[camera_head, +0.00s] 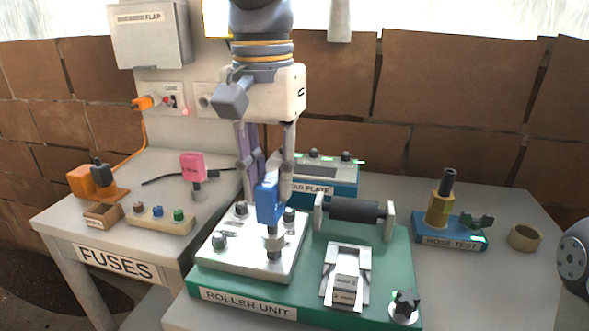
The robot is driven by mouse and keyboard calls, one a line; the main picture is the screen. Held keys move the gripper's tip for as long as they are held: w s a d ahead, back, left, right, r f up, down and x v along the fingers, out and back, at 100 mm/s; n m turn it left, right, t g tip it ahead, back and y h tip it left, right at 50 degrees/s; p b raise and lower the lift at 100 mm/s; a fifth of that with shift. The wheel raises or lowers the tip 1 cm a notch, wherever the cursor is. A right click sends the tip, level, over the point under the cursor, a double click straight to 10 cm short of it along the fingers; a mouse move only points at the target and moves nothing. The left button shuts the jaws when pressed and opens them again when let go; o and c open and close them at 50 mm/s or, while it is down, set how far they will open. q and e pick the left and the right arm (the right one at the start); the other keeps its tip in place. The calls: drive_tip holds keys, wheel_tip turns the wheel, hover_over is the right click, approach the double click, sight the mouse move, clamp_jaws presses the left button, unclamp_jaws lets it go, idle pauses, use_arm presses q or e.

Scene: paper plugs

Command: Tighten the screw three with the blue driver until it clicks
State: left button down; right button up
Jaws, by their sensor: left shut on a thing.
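My left gripper (267,188) comes down from the top and is shut on the blue driver (269,203). The driver is about upright, with its grey lower end over the front right part of the white plate (238,265). A screw there is hidden by the driver, and I cannot tell whether the two touch. Other screws show at the plate's left (219,242), back (241,208) and back right (290,215). Their numbers are too small to read. The plate sits on the green roller unit (245,297). My right gripper is not in view.
A dark roller (354,210), a metal bracket (346,276) and a black star knob (404,305) are right of the plate. The pink driver (193,167) stands on the fuses table. The hose test block (451,232) is at right. The table's front right is clear.

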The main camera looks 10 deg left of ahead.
use_arm(q)
drive_tip(key=shift+f, duration=1.05)
idle(0.4)
drive_tip(key=m, duration=1.5)
drive_tip(key=shift+m, duration=0.3)
drive_tip(key=m, duration=0.4)
drive_tip(key=shift+n, duration=0.5)
